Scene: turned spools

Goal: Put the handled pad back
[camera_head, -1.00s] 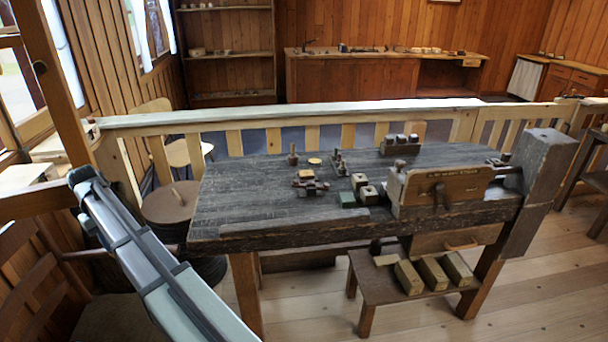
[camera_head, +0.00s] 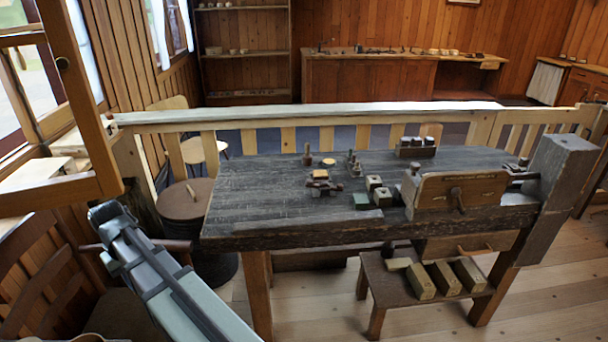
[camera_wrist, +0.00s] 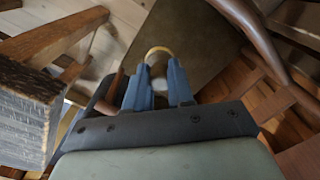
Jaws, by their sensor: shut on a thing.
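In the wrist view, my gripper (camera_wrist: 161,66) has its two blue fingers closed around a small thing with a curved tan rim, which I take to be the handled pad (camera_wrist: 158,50). Only its rim and a pale, blurred middle show between the fingertips; its handle cannot be made out. It is held in the air, with a dark brown flat surface behind it. In the head view, my arm reaches up at the lower left, left of the dark workbench (camera_head: 270,205); the fingers and the pad cannot be made out there.
The bench carries a yellow disc (camera_head: 328,161), a peg (camera_head: 307,156), a green block (camera_head: 361,201) and a vise (camera_head: 460,192). A lidded barrel (camera_head: 186,198) stands by its left end. A wooden chair (camera_head: 45,270) stands left of my arm. The bench's left front top is clear.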

